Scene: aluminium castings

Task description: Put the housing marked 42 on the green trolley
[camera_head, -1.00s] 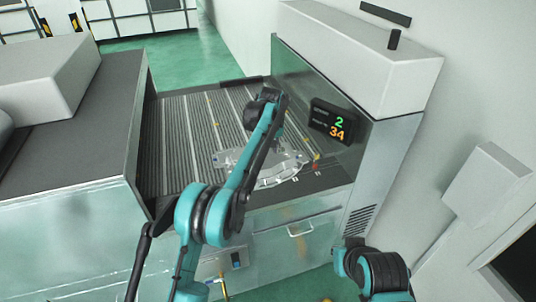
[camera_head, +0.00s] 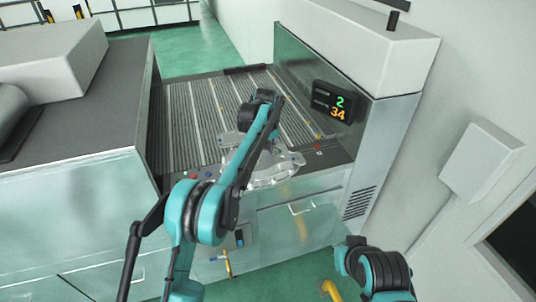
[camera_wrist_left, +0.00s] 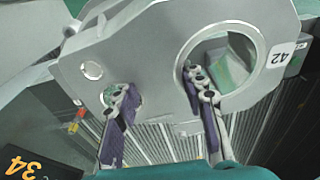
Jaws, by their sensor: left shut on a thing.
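The housing marked 42 (camera_wrist_left: 150,50) is a grey-silver casting with a large round opening and a smaller hole. Its white 42 label (camera_wrist_left: 280,55) shows at the right of the left wrist view. My left gripper (camera_wrist_left: 157,82) is shut on it, one finger at the smaller hole and one at the large opening's edge. In the head view the housing (camera_head: 275,170) appears over the ribbed bed's near edge, partly hidden by my left arm. I cannot make out a green trolley. My right arm shows at the lower right; its gripper is out of view.
The ribbed bed (camera_head: 185,125) has a glass screen and a display (camera_head: 331,101) reading 2 and 34 on its right. A grey-topped cabinet (camera_head: 110,120) stands close on the left. A yellow bent pipe (camera_head: 330,290) is low in front. Green floor (camera_head: 170,50) is clear at the back.

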